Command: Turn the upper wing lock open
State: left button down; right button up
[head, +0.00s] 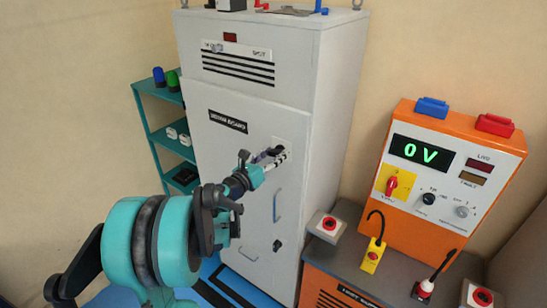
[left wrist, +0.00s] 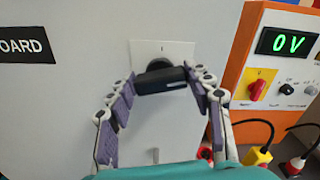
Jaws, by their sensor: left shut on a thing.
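The upper wing lock (left wrist: 161,79) is a black bar-shaped knob on a white square plate (left wrist: 178,48) on the grey cabinet door (head: 235,165). In the left wrist view the wing lies nearly level, its right end slightly higher, with a small mark on the plate above it. My left gripper (left wrist: 166,83) is shut on the wing, one purple-padded finger at each end. In the head view the left gripper (head: 270,160) reaches the plate and hides most of the lock. A lower black lock (head: 277,245) sits further down the door. My right gripper is not in view.
A grey door handle (head: 276,206) stands out just below the left gripper. An orange test unit (head: 440,180) reading 0 V stands to the right on a bench. A teal shelf (head: 150,115) stands left of the cabinet.

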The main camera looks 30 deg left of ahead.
pick_arm(q)
jog(key=n+b, duration=0.1)
jog(key=n, duration=0.2)
jog(key=shift+a+f+n, duration=0.1)
jog(key=shift+n, duration=0.3)
jog(key=n+b, duration=0.1)
jog(key=n, duration=0.2)
jog(key=shift+n, duration=0.3)
jog(key=n+b, duration=0.1)
jog(key=n, duration=0.2)
jog(key=shift+a+f, duration=0.1)
jog(key=shift+n+b, duration=0.7)
jog(key=shift+n, duration=0.9)
jog(key=c, duration=0.6)
grip_release()
jog(key=shift+c, duration=0.2)
